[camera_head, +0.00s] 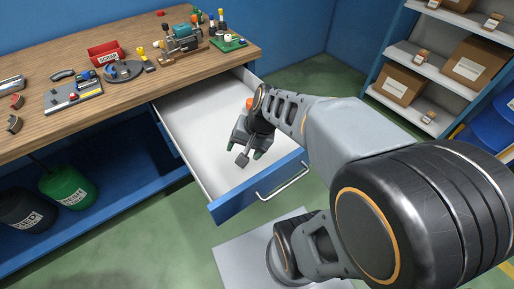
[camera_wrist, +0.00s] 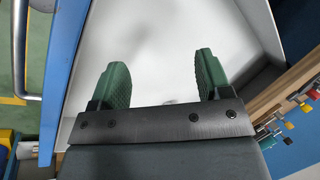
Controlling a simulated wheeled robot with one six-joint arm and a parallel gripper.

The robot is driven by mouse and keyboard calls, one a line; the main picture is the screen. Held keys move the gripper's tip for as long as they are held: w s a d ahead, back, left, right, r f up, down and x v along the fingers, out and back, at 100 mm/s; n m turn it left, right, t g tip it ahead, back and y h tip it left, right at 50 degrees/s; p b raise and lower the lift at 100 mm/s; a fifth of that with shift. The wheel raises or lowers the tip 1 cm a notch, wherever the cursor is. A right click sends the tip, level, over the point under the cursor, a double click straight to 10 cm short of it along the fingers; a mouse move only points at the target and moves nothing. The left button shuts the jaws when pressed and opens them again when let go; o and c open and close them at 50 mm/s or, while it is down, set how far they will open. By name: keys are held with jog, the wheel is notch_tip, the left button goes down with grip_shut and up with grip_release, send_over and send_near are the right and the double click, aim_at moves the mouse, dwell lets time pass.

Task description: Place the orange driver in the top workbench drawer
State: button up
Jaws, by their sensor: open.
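The top workbench drawer (camera_head: 185,122) is pulled out, and its pale interior shows no clearly separate object. My gripper (camera_head: 247,153) is over the drawer, towards its front panel. In the wrist view its two green fingers (camera_wrist: 163,78) stand wide apart with nothing between them. The pale drawer floor (camera_wrist: 160,35) shows beyond the fingers, with faint shadows. A small orange patch (camera_head: 249,104) shows beside my wrist in the head view; I cannot tell whether it is the orange driver. My arm and gripper hide part of the drawer.
The drawer's blue front has a metal handle (camera_head: 285,182). The wooden workbench top (camera_head: 130,92) carries a red bin (camera_head: 104,53), a vise-like tool (camera_head: 184,38) and several small parts. Dark and green containers (camera_head: 68,187) stand below. A shelf with boxes (camera_head: 400,83) stands at the right.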

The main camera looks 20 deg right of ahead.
jog(key=s+n+h, duration=0.1)
jog(key=n, duration=0.1)
jog(key=s+d+r+n+h, duration=0.1)
jog(key=n, duration=0.1)
jog(key=s+d+r+n+h, duration=0.1)
jog(key=n, duration=0.1)
jog(key=shift+s+d+t+h, duration=0.1)
jog(key=shift+s+t+h, duration=0.15)
jog(key=shift+t+h, duration=0.15)
jog(key=shift+r, duration=0.1)
